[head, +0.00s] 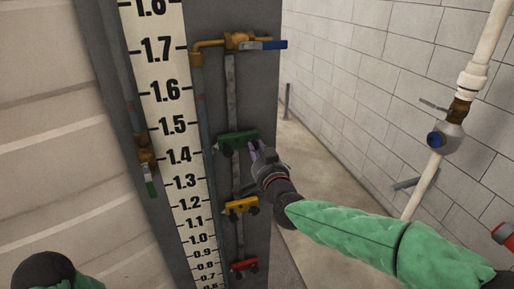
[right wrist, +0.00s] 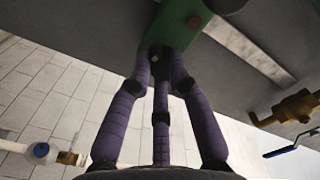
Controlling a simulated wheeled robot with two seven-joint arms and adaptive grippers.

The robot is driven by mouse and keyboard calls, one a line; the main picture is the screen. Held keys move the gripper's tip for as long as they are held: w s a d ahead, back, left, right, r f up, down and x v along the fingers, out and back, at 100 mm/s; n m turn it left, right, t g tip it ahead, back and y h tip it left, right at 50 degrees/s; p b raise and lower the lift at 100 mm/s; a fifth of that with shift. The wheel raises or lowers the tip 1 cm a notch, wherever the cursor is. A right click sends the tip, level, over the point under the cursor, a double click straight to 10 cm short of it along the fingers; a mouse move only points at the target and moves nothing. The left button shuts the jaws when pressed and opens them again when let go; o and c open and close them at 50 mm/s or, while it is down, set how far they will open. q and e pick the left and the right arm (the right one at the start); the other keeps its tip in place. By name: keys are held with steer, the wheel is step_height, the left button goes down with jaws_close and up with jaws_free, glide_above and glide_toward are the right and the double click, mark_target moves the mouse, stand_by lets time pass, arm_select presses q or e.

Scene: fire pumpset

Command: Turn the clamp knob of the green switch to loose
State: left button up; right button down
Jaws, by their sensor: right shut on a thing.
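The green switch (head: 232,141) is mounted on the vertical metal rail in the head view, near the 1.5 mark of the scale. My right gripper (head: 255,149) reaches it from the right, with its fingertips at the switch's right end. In the right wrist view the purple fingers (right wrist: 162,75) close together at the lower end of the green body (right wrist: 175,30). They are shut on the clamp knob, which is mostly hidden between the fingertips. Its turn angle cannot be seen. Part of my left arm shows at the lower left of the head view, but its gripper does not.
A yellow switch (head: 240,206) and a red switch (head: 243,265) sit lower on the same rail. A brass valve with a blue lever (head: 263,45) is above. The white scale (head: 178,130) stands left. A white pipe (head: 440,140) with a valve runs at right.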

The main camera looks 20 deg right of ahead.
steer(key=n+p, duration=0.1)
steer(key=n, duration=0.4)
steer(key=shift+r+p, duration=0.1)
steer(key=shift+p, duration=0.3)
steer(key=shift+n, duration=0.4)
steer(key=c, duration=1.1)
jaws_free()
steer(key=shift+c, duration=0.2)
steer(key=s, duration=1.2)
steer(key=shift+d, duration=0.25)
